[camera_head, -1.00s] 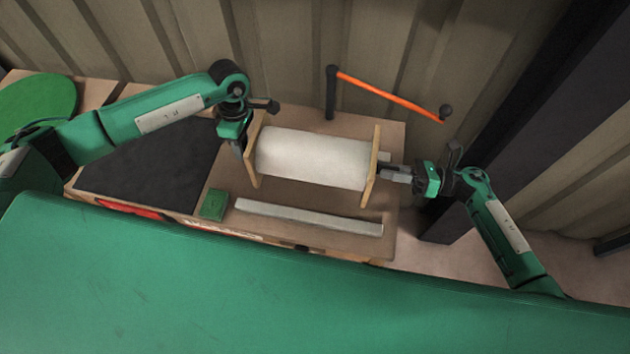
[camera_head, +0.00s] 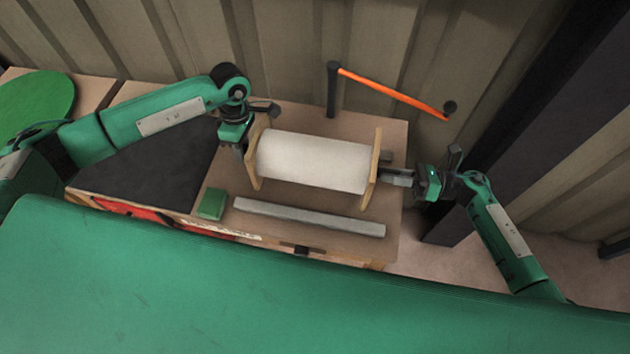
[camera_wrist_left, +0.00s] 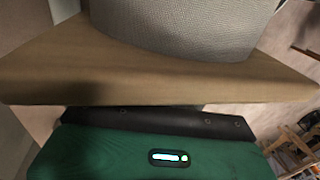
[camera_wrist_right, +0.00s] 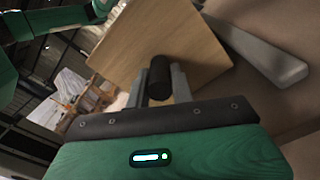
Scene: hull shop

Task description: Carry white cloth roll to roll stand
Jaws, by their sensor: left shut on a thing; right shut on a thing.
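The white cloth roll (camera_head: 312,160) lies level over the wooden bench, with a square wooden plate at each end; I cannot tell whether it touches the bench. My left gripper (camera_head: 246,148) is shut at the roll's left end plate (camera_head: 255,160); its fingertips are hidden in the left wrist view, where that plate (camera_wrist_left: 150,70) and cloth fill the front. My right gripper (camera_head: 398,176) is shut at the right end. In the right wrist view its fingers (camera_wrist_right: 160,85) hold a short black stub in front of the right end plate (camera_wrist_right: 175,40). I cannot identify a roll stand.
A grey bar (camera_head: 310,218) and a green block (camera_head: 212,203) lie on the bench (camera_head: 390,245) in front of the roll. A dark mat (camera_head: 150,165) covers its left part. A dark post (camera_head: 333,95) with an orange bar (camera_head: 395,94) stands behind. A dark column (camera_head: 490,140) rises at right.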

